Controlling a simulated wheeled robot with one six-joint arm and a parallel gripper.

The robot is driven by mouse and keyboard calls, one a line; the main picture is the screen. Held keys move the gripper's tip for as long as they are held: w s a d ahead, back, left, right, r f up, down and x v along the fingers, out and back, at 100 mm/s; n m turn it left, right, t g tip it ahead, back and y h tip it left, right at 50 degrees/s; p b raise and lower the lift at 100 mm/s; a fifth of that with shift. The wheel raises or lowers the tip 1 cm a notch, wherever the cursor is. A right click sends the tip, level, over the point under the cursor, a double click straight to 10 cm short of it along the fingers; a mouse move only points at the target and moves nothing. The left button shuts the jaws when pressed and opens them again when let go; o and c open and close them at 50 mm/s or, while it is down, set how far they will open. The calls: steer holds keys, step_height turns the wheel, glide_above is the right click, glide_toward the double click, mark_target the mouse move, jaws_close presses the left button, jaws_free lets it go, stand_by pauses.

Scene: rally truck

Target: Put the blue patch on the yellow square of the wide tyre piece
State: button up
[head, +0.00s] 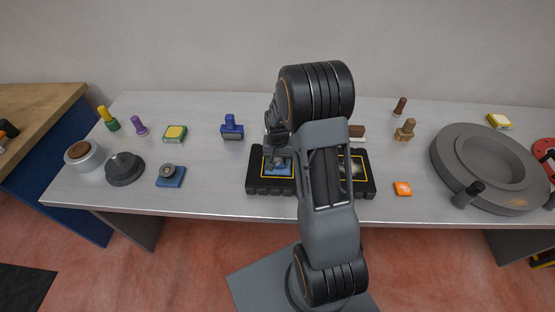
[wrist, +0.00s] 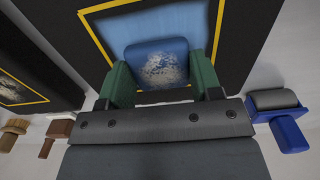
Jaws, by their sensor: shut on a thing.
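The wide tyre piece (head: 310,188) is a black block near the front middle of the bench, with two yellow square outlines on top. My gripper (head: 278,160) is over its left square, pointing down. In the wrist view my gripper (wrist: 157,78) has its green fingers shut on the blue patch (wrist: 155,62), which has a pale worn area facing the camera. The patch lies within the yellow square outline (wrist: 96,38), over a blue-grey surface. I cannot tell whether it touches the tyre. The other square, with a pale scuff, is partly behind my arm in the head view.
A large grey wheel (head: 487,165) fills the right side.

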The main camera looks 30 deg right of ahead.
steer(key=shift+s+f, duration=0.1)
steer(key=shift+f, duration=0.2)
steer(key=shift+f, duration=0.1)
